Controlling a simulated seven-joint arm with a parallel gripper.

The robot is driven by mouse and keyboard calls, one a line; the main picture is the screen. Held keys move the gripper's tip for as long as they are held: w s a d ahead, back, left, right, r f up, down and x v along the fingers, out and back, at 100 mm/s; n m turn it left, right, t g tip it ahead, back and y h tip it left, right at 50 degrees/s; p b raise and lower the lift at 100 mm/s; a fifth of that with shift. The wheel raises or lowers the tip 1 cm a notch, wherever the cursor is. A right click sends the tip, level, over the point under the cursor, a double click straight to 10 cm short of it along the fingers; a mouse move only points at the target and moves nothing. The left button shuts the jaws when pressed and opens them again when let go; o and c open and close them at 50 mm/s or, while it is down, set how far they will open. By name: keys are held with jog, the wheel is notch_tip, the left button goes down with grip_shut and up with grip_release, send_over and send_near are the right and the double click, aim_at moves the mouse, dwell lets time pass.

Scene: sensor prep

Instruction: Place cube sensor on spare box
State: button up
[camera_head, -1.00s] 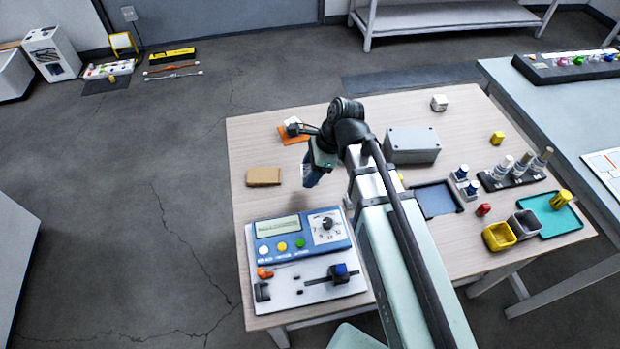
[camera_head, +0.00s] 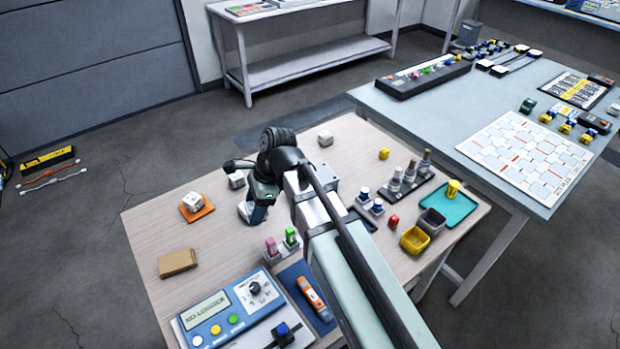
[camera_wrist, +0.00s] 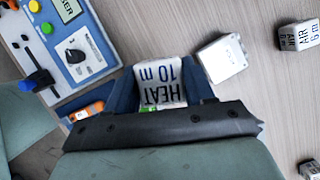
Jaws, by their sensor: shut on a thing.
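A white cube sensor (camera_wrist: 160,84) lettered "HEAT 10 m" sits between the two blue fingers of my gripper (camera_wrist: 163,88) in the wrist view. My gripper is shut on it. In the head view my gripper (camera_head: 257,212) is over the middle of the table, and the arm hides most of what is behind it. A grey lidded box (camera_head: 325,178), apparently the spare box, is mostly hidden behind my arm.
A cardboard box (camera_head: 177,262) lies at the left. A blue meter panel (camera_head: 219,312) is at the front. Pink and green pieces (camera_head: 281,245) stand near the gripper. Another cube (camera_wrist: 299,36), lettered "AIR 6 m", shows in the wrist view. Yellow bin (camera_head: 414,240) and dark grey bin (camera_head: 432,221) stand right.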

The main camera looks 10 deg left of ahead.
jog(key=w+d+r+m+t, duration=0.1)
jog(key=w+d+r+m, duration=0.1)
jog(key=w+d, duration=0.35)
jog(key=w+d+r+m, duration=0.2)
jog(key=w, duration=0.7)
jog(key=w+d+r+m+t, duration=0.1)
jog(key=w+d+r+m, duration=0.1)
jog(key=w+d, duration=0.35)
jog(key=shift+y, duration=0.3)
jog(key=shift+w+a+f, duration=0.2)
jog(key=shift+a+f, duration=0.05)
jog(key=shift+f, duration=1.4)
jog(key=shift+w+a+f, duration=0.25)
jog(key=shift+a+f, duration=0.05)
jog(key=shift+f, duration=1.4)
jog(key=shift+w+a+f, duration=0.2)
jog(key=shift+a+f, duration=0.05)
jog(key=shift+f, duration=1.4)
jog(key=shift+f, duration=0.15)
jog(key=o, duration=1)
jog(key=shift+o, duration=0.2)
jog(key=v, duration=1.2)
jog(key=shift+s, duration=0.1)
